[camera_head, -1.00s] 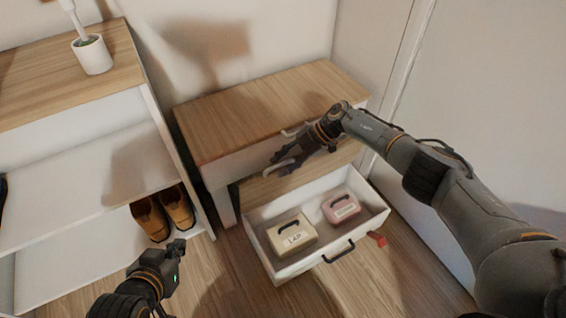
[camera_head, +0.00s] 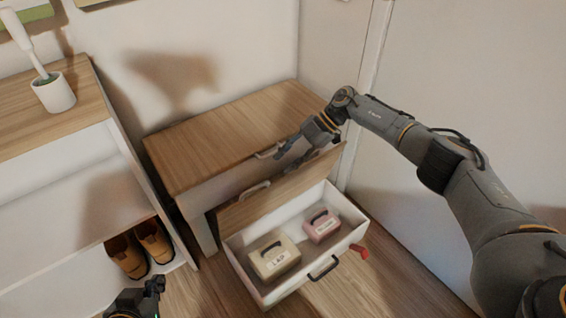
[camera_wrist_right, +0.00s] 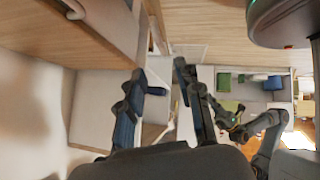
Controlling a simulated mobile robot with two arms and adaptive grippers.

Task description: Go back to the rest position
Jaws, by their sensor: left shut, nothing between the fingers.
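My left gripper (camera_head: 157,287) is at the bottom left edge, shut and empty, mostly cut off by the frame. The lower white drawer (camera_head: 345,240) is pulled out.
The drawer holds a cream case (camera_head: 272,262) and a pink case (camera_head: 322,228). A red thing (camera_head: 359,252) sits at its right side. A shelf unit (camera_head: 60,215) with brown shoes (camera_head: 140,252) and a white pot (camera_head: 54,94) stands left. Walls close off the back and right.

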